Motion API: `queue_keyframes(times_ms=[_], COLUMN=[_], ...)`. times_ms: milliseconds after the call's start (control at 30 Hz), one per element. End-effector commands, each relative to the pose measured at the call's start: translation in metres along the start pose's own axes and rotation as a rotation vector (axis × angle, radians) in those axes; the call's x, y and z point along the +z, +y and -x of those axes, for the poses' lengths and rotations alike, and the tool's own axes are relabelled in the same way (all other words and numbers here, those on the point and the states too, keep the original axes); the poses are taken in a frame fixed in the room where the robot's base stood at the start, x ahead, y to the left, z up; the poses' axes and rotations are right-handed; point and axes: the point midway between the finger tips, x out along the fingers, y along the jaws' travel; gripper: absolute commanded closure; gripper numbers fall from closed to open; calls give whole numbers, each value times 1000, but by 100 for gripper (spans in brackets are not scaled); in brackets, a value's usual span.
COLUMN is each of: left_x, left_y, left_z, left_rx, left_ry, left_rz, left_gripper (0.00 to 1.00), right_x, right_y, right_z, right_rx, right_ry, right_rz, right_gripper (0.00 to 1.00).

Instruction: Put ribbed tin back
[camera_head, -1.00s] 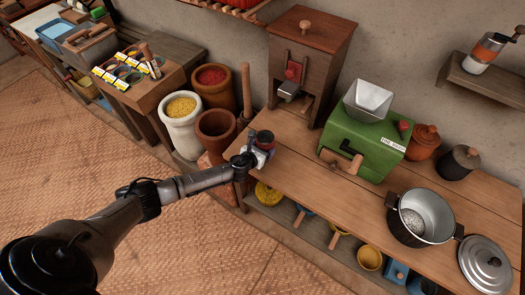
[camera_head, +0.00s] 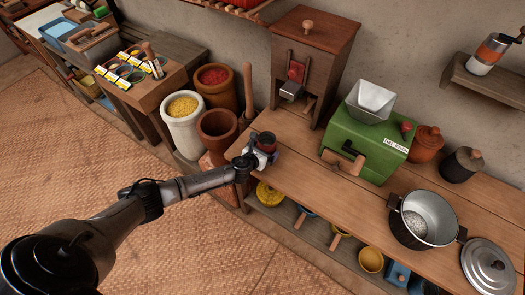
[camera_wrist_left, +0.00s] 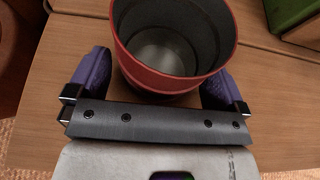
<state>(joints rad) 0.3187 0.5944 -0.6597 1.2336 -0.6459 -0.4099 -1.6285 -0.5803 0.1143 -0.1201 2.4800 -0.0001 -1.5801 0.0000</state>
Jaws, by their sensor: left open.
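A dark red tin (camera_head: 266,141) stands upright at the left end of the wooden worktop, close to its front edge. In the left wrist view the tin (camera_wrist_left: 172,84) shows from above, with a red rim and a grey, empty inside. My left gripper (camera_head: 262,154) is open around the tin. In the left wrist view the purple fingers of the left gripper (camera_wrist_left: 158,82) lie on either side of it, with the tin between them. Whether either finger touches it I cannot tell. My right gripper is not in view.
A wooden box mill (camera_head: 318,50) and a green grinder (camera_head: 362,148) stand behind and right of the tin. A pot (camera_head: 408,235) and its lid (camera_head: 482,270) are further right. Clay jars (camera_head: 215,128) stand left of the worktop. The worktop's middle front (camera_head: 320,190) is clear.

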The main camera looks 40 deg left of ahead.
Motion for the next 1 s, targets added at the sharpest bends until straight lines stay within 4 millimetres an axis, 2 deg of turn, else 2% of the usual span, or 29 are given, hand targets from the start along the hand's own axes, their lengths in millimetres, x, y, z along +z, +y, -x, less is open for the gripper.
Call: queue_keyframes(times_ms=[167,500,700,1000], left_x=[4,4,4,4], left_y=[0,0,0,0], left_z=[12,75,103,121], left_rx=[-1,-2,-1,0], left_ry=[2,1,2,-1], left_rz=[-2,-2,-2,-1], left_gripper=[2,2,2,2], right_x=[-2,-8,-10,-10], right_y=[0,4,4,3], right_z=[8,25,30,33], right_rx=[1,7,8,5], right_ry=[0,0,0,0], right_rz=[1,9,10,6], right_gripper=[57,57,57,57])
